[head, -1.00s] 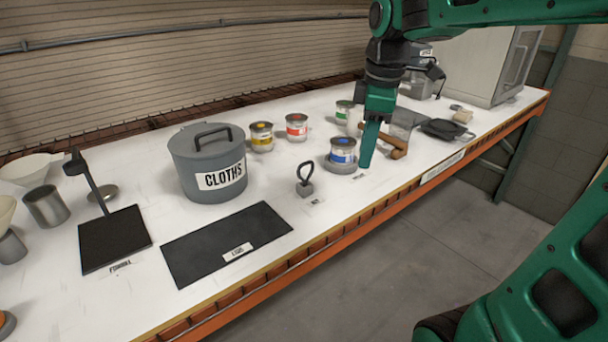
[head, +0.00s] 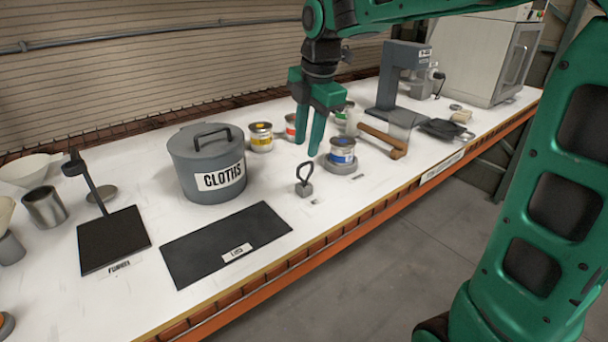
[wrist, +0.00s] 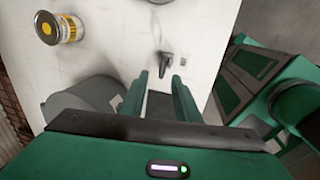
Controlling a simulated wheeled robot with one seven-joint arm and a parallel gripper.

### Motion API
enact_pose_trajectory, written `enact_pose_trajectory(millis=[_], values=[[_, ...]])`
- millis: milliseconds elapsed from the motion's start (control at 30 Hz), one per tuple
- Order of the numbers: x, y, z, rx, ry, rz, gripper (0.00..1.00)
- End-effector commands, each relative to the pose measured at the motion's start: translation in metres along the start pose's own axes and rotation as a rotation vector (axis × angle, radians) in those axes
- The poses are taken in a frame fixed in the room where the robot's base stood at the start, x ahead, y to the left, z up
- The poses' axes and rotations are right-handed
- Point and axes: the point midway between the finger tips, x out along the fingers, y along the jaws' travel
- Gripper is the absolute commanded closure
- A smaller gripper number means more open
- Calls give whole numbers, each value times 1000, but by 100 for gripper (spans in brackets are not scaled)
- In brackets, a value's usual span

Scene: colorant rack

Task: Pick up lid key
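The lid key (head: 305,179) appears to be the small grey piece with a dark loop standing up from a block on the white bench, right of the black mat. It also shows in the wrist view (wrist: 166,60), just beyond the fingertips. My gripper (head: 306,149) is open and empty, its fingers pointing down. In the head view it appears above and behind the key, apart from it. In the wrist view the two fingers (wrist: 158,77) stand apart with a gap between them.
The grey CLOTHS canister (head: 208,170) stands left of my gripper, and the black mat (head: 225,240) lies in front of it. A blue-labelled can (head: 342,152) stands right of the key. A yellow-labelled can (head: 261,137) is behind. A wooden-handled tool (head: 383,140) lies further right.

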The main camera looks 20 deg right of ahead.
Motion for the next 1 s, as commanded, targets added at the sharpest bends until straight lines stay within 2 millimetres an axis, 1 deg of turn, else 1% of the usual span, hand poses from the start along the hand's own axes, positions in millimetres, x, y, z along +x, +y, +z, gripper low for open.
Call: enact_pose_trajectory(millis=[200, 300, 433, 633, 667, 700, 767, 800, 1000], values=[[30, -2, 2, 2, 0, -4, 70], [42, -2, 2, 2, 0, -3, 70], [48, -2, 2, 2, 0, 0, 70], [49, -2, 2, 2, 0, 0, 70], [49, -2, 2, 2, 0, 0, 73], [49, -2, 2, 2, 0, 0, 82], [49, -2, 2, 2, 0, 0, 97], [49, -2, 2, 2, 0, 0, 100], [48, -2, 2, 2, 0, 0, 100]])
